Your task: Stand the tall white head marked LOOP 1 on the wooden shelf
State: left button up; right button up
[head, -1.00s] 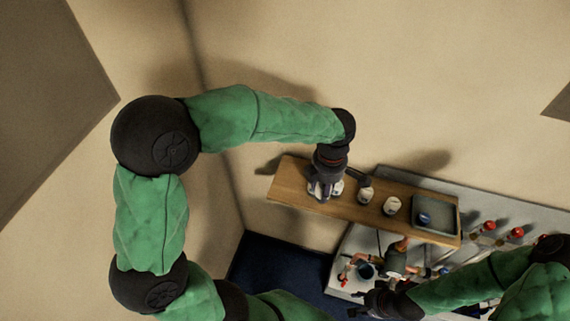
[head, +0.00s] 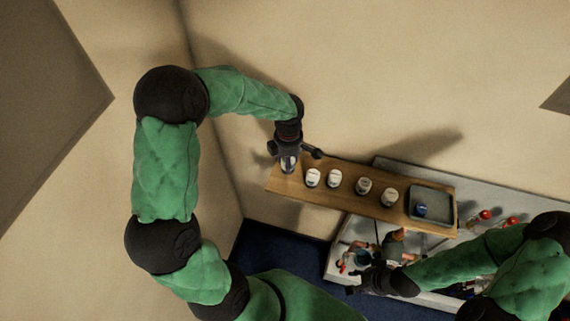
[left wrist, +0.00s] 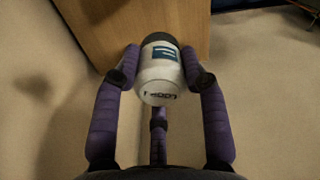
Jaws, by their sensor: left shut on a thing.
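The white head marked LOOP 1 (left wrist: 158,78) is between the purple fingers of my left gripper (left wrist: 162,72) in the left wrist view. It is a white cylinder with a dark end and a dark blue mark. The fingers are shut on its sides. In the head view my left gripper (head: 288,160) holds the head (head: 288,164) at the left end of the wooden shelf (head: 288,187). I cannot tell whether the head touches the shelf. My right gripper (head: 358,284) is low near the bench; its fingers are too small and dark to read.
Several other white heads (head: 334,182) stand in a row on the shelf, right of my left gripper. A grey tray (head: 446,210) with a blue item is at the shelf's right end. Below is a pale bench (head: 337,268) with copper pipework and red-handled valves (head: 485,215).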

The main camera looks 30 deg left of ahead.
pick_arm(q)
jog(key=shift+w+a+f, duration=0.15)
jog(key=shift+a+f, duration=0.45)
jog(key=shift+f, duration=0.1)
notch_tip(320, 180, down, 3)
jog(key=shift+w+a+f+p, duration=0.1)
jog(key=shift+f+p, duration=0.1)
jog(key=shift+p, duration=0.3)
jog(key=shift+f+b, duration=0.15)
jog(key=shift+b, duration=0.15)
jog(key=o, duration=1.2)
notch_tip(320, 180, up, 12)
jog(key=shift+r+b, duration=0.2)
jog(key=shift+b, duration=0.1)
